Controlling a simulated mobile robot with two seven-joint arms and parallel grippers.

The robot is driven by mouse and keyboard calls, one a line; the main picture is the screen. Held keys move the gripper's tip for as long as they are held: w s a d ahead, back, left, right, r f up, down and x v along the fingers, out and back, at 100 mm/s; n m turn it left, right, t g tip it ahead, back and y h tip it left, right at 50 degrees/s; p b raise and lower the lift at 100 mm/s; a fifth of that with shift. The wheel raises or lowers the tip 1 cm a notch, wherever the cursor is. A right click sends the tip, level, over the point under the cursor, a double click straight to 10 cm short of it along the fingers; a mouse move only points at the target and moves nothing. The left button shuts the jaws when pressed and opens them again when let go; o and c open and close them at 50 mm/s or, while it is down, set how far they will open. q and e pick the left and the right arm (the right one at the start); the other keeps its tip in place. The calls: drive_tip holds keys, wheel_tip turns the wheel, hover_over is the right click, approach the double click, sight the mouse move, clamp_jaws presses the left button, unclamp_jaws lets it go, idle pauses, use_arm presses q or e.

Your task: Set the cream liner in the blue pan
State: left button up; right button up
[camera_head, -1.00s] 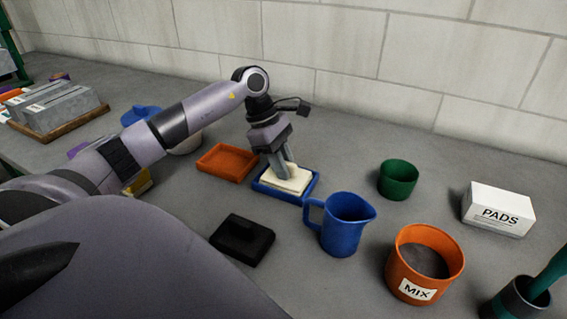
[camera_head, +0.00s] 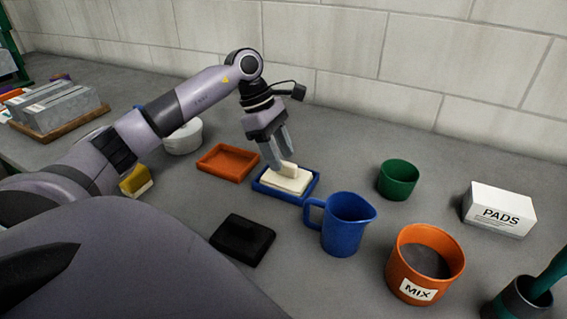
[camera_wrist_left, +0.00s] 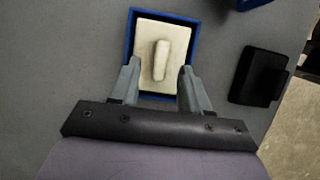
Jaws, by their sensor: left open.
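The cream liner (camera_head: 284,182) lies inside the blue pan (camera_head: 309,193), with its raised handle (camera_head: 289,169) on top. In the left wrist view the liner (camera_wrist_left: 147,36) sits within the rim of the pan (camera_wrist_left: 131,24), and the bar-shaped handle (camera_wrist_left: 160,60) shows. My left gripper (camera_head: 277,168) is open just above the liner. In the left wrist view its fingers (camera_wrist_left: 159,72) stand apart on either side of the handle, with gaps to it. My right gripper is in neither view.
An orange tray (camera_head: 228,163) stands left of the pan, a blue jug (camera_head: 346,224) at its right front. A black block (camera_head: 242,240) lies in front. A green cup (camera_head: 398,179), an orange MIX bucket (camera_head: 425,264) and a PADS box (camera_head: 498,210) stand to the right.

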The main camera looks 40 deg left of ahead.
use_arm(q)
drive_tip(key=v, duration=0.9)
drive_tip(key=shift+f, duration=0.1)
